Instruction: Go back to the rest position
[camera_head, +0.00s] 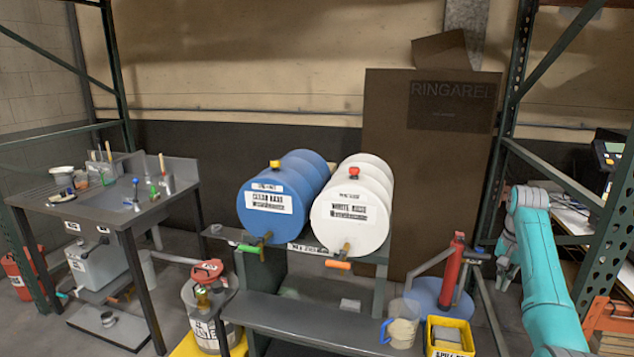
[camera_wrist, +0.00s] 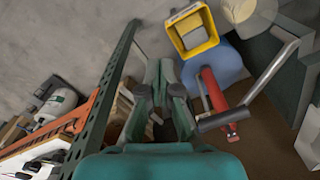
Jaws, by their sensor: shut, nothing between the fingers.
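My gripper (camera_wrist: 161,70) is in the middle of the wrist view, its two grey-green fingers close together with nothing held. It points down past a green rack post, above the floor. In the head view my teal arm (camera_head: 542,255) is folded at the far right, beside the right rack frame. The gripper itself is hard to make out there.
A green rack post (camera_wrist: 108,95) stands close beside my gripper. A red cylinder (camera_wrist: 216,95) with grey bars and a yellow bin (camera_wrist: 191,30) are near. The blue drum (camera_head: 285,195), white drum (camera_head: 352,205) and bench (camera_head: 330,325) lie left of my arm.

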